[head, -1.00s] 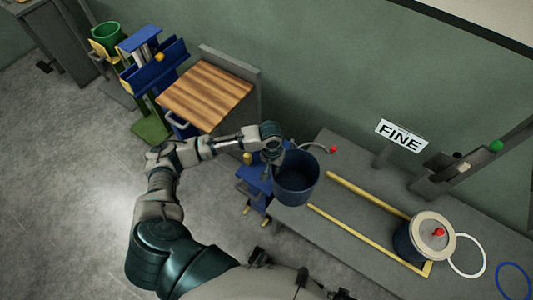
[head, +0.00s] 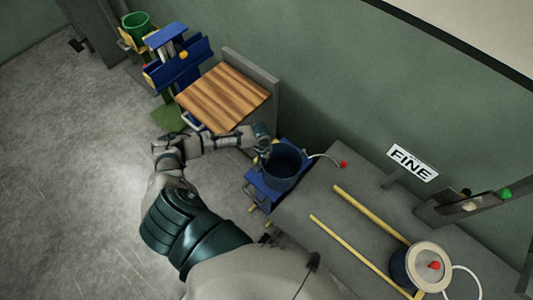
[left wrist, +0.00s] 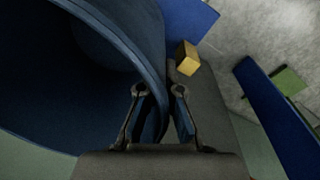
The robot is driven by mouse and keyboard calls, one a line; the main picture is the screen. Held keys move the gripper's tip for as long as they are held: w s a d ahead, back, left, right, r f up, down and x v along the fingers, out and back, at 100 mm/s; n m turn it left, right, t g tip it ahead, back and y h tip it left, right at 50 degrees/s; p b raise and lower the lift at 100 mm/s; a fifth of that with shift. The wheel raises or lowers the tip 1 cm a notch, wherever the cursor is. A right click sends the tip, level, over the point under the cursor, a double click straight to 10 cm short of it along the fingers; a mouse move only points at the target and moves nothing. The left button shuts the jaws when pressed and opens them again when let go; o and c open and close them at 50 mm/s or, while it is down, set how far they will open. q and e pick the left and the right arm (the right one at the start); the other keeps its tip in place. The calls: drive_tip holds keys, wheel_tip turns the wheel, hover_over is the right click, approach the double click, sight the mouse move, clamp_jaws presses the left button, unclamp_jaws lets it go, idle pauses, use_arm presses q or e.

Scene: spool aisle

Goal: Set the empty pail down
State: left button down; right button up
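The dark blue pail (head: 284,170) is upright, its open mouth facing up, and looks empty. It is over the blue stand (head: 257,186) at the left end of the grey bench; I cannot tell whether it touches the stand. My left gripper (head: 266,152) is at the pail's far-left rim. In the left wrist view the pail's wall (left wrist: 90,75) fills the left side, and its rim passes between the two fingers of my left gripper (left wrist: 159,91), which are shut on it. My right gripper is not in view.
A wooden-topped table (head: 222,95) stands behind the arm, and a green pail (head: 137,24) farther left. Open floor lies left.

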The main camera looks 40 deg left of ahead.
use_arm(q)
drive_tip(key=w+a+f+b, duration=0.1)
drive_tip(key=w+a+f, duration=0.2)
drive_tip(key=w+f, duration=0.1)
drive_tip(key=shift+w+a+b, duration=0.3)
drive_tip(key=shift+w+b, duration=0.1)
drive_tip(key=shift+w, duration=0.25)
drive_tip(key=c, duration=1.3)
unclamp_jaws()
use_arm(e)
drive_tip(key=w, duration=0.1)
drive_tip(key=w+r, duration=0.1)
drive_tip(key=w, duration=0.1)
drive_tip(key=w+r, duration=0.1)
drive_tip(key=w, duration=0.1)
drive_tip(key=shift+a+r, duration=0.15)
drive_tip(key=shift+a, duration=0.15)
use_arm(q)
drive_tip(key=shift+r, duration=0.1)
